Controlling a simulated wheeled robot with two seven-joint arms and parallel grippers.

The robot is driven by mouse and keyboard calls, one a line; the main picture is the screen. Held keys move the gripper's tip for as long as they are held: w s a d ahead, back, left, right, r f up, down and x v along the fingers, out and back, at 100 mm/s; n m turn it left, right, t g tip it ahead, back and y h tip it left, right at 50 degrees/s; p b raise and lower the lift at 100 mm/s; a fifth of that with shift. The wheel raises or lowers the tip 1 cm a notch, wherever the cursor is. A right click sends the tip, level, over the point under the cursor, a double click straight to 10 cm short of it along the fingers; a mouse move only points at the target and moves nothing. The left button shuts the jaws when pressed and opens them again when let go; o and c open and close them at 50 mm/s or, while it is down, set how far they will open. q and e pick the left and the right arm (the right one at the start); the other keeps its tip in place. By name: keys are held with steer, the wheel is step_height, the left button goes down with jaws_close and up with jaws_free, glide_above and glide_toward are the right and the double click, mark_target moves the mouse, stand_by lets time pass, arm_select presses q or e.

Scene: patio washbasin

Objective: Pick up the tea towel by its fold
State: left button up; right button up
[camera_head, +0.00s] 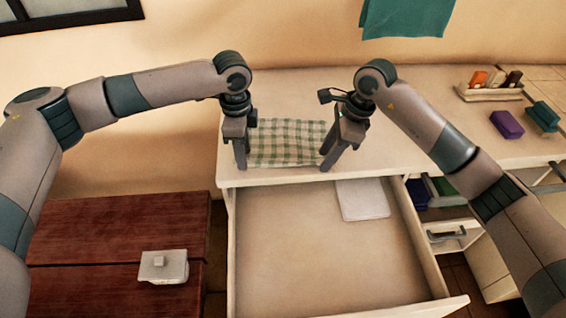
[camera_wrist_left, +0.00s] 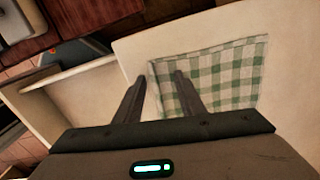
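The green-and-white checked tea towel (camera_head: 287,143) lies flat on the pale countertop, between my two grippers in the head view. In the left wrist view the towel (camera_wrist_left: 225,80) lies ahead and to the right, with its near-left edge showing between the fingers. My left gripper (camera_head: 242,160) points down at the towel's left edge; its fingers (camera_wrist_left: 158,82) are apart with nothing gripped between them. My right gripper (camera_head: 325,161) points down at the towel's right edge, its fingers apart. Whether the fingertips touch the towel or counter cannot be told.
An open drawer (camera_head: 290,250) juts out below the counter, with a white flat item (camera_head: 362,199) inside. A rack of small bottles (camera_head: 490,88), a purple block (camera_head: 507,124) and a green block (camera_head: 543,116) stand at right. A teal cloth (camera_head: 408,16) hangs above.

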arm_select(q)
steer(key=shift+f, duration=0.25)
arm_select(e)
steer(key=shift+f, duration=0.25)
steer(key=shift+f, duration=0.3)
arm_select(q)
jaws_close()
arm_select(e)
jaws_close()
arm_select(q)
steer(key=shift+r, duration=0.15)
arm_select(e)
steer(key=shift+r, duration=0.15)
